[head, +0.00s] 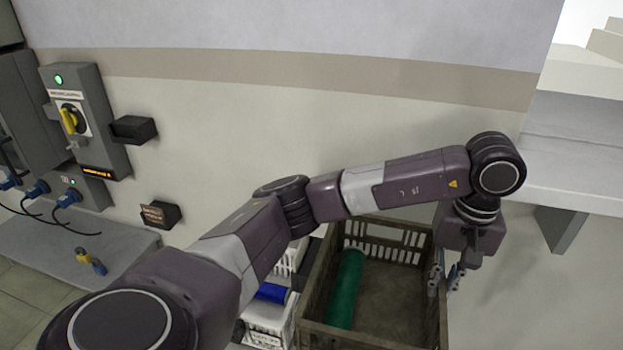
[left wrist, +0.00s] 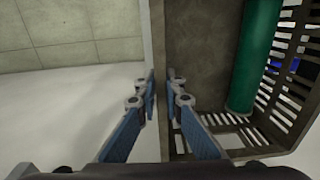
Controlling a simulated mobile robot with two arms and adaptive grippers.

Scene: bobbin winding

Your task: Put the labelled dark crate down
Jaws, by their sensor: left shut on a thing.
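The dark crate (head: 400,290) is at the bottom of the head view, right of centre, with slotted walls. No label shows on the sides I can see. A green cylinder (head: 347,288) lies inside it along the left wall. My left gripper (head: 443,283) points down at the crate's right wall and is shut on it, with one finger on each side. In the left wrist view the fingers (left wrist: 161,75) straddle the wall, with the crate's inside (left wrist: 200,50) and the green cylinder (left wrist: 252,55) to the right. What lies under the crate is hidden. My right gripper is out of view.
White baskets (head: 268,318) with a blue item (head: 271,292) stand close to the crate's left. A white ledge (head: 570,175) juts out at the right. Grey switch boxes (head: 85,120) hang on the wall at the left. Tiled floor (left wrist: 80,35) shows beyond a pale surface.

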